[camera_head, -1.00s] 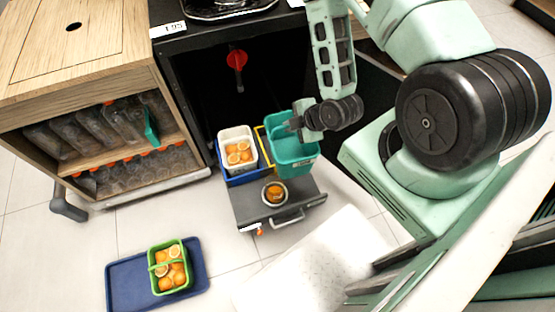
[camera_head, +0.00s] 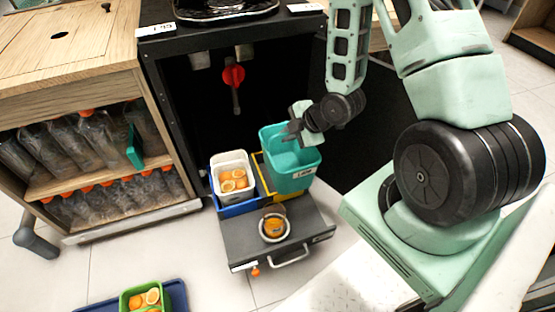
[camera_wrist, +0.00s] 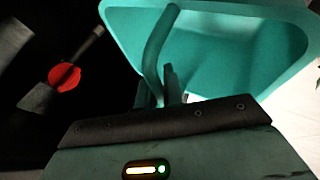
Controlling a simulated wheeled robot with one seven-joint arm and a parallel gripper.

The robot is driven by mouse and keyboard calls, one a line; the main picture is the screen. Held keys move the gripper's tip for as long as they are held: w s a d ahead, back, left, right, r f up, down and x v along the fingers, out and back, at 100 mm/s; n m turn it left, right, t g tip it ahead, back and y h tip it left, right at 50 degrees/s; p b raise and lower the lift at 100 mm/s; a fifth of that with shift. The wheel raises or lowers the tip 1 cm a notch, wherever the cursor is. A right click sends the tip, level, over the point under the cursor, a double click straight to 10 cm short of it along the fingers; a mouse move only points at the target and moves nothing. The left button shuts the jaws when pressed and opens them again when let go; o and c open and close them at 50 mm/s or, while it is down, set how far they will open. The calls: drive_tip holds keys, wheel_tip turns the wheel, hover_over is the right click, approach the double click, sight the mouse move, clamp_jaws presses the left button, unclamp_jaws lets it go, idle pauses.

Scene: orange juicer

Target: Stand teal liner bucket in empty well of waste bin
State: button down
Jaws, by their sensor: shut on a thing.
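The waste bin (camera_head: 240,247) is pulled out, with a blue and a yellow well. The bucket is over the yellow well (camera_head: 262,172), whose edges show to its left and below; its base seems raised. The blue well (camera_head: 238,208) holds a white bucket (camera_head: 234,160) with oranges.
A cup-like round item (camera_head: 274,227) sits on the bin's grey front ledge, above a handle. The black cabinet opening with a red-ended part (camera_head: 233,75) is behind. A bottle shelf (camera_head: 90,170) stands left. A green basket (camera_head: 143,299) is on a blue mat at bottom left.

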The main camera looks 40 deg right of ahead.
drive_tip(key=w+b, duration=0.2)
drive_tip(key=b, duration=0.6)
hover_over(277, 150)
drive_tip(key=w+d, duration=0.3)
drive_tip(key=w, duration=0.1)
drive_tip(key=f+b, duration=0.3)
drive_tip(key=f, duration=0.1)
drive_tip(key=f+b, duration=0.2)
drive_tip(key=f, duration=0.3)
drive_tip(key=f+b, duration=0.3)
drive_tip(key=f, duration=0.1)
drive_tip(key=shift+s+a+f+b, duration=0.25)
drive_tip(key=shift+s+b, duration=0.05)
drive_tip(key=shift+s, duration=0.1)
wheel_tip(277, 150, down, 5)
drive_tip(key=b, duration=0.3)
drive_tip(key=shift+r, duration=0.25)
drive_tip(key=c, duration=1.5)
unclamp_jaws()
